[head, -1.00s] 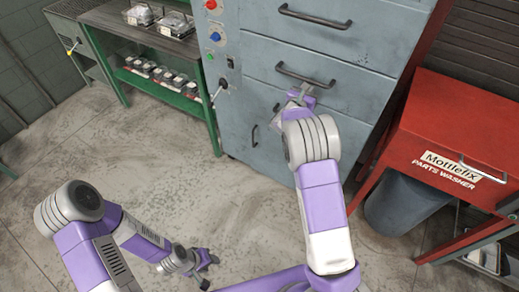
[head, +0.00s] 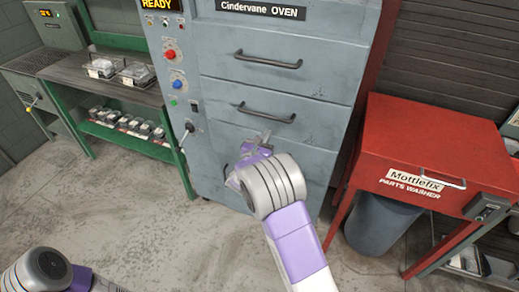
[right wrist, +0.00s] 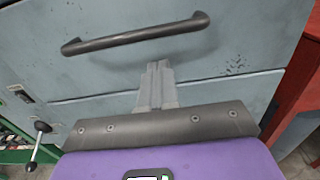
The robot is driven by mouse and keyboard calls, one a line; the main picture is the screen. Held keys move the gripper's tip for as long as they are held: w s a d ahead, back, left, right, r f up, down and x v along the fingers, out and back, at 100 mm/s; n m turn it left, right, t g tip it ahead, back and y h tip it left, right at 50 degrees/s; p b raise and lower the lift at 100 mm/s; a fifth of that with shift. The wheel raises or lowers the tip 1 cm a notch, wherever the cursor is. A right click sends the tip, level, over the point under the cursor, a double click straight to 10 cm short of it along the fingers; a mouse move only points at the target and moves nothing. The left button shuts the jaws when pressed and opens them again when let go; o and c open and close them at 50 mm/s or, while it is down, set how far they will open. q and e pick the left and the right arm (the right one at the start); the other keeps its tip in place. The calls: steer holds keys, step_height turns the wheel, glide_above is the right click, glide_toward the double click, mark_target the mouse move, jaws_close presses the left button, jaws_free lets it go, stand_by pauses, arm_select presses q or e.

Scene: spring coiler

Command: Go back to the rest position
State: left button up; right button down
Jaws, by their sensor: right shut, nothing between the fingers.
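My right gripper (head: 256,143) is in front of the grey oven cabinet (head: 240,90), near its lower drawers. It is shut and empty. In the right wrist view its two fingers (right wrist: 157,72) are together, just below a dark drawer handle (right wrist: 135,35) and apart from it as far as I can tell. My left arm shows only in part at the bottom left of the head view; its gripper is outside the picture.
A red parts washer (head: 430,150) stands to the right, with a grey bin (head: 383,225) under it. A green bench (head: 130,90) with trays is at the left. The lever (head: 187,130) sticks out from the oven's control strip. The floor in front is clear.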

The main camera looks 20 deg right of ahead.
steer(key=v, duration=0.6)
steer(key=s+f+m+g+y+p, duration=0.1)
steer(key=s+f+m+g+y, duration=0.4)
steer(key=s+f, duration=0.55)
steer(key=s+f+m+g+y, duration=0.1)
steer(key=s+f+m+g, duration=0.2)
steer(key=s+f+g, duration=0.8)
steer(key=s+a+f+m+t+y, duration=0.2)
steer(key=s+a+f+m+y, duration=0.2)
steer(key=a+m, duration=0.4)
steer(key=s+a+f+m+t+y, duration=0.2)
steer(key=s+a+f+m+y, duration=0.2)
steer(key=a+m, duration=0.5)
step_height(320, 180, down, 3)
steer(key=m+y, duration=0.3)
steer(key=m, duration=0.1)
steer(key=shift+s+a+r, duration=0.25)
steer(key=c, duration=1.8)
jaws_free()
